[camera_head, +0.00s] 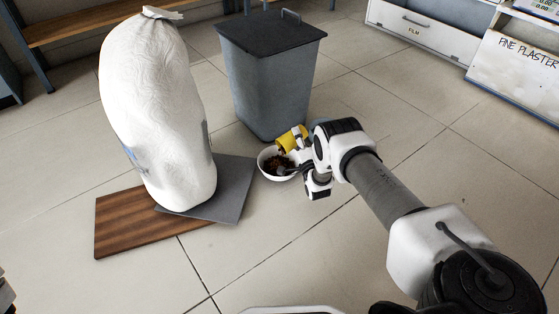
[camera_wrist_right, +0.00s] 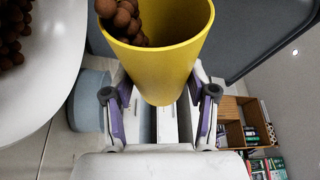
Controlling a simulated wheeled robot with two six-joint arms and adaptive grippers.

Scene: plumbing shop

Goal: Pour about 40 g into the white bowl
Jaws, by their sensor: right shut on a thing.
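The white bowl (camera_head: 264,168) stands low beside the grey bin in the head view, with brown balls in it. The bowl's rim also fills the left of the right wrist view (camera_wrist_right: 62,75), with several brown balls showing at its edge. My right gripper (camera_head: 303,160) is shut on a yellow cup (camera_head: 289,139). The cup is tilted toward the bowl, its mouth by the bowl's upper side. In the right wrist view the yellow cup (camera_wrist_right: 165,75) sits between the fingers, with brown balls (camera_wrist_right: 125,18) inside near its mouth. My left gripper is not in view.
A grey lidded bin (camera_head: 270,85) stands just behind the bowl. A large white sack (camera_head: 155,110) stands on a grey slab (camera_head: 232,185) over a brown wooden board (camera_head: 125,222) at left. A drawer unit (camera_head: 425,25) is at the back right. Tiled floor in front is clear.

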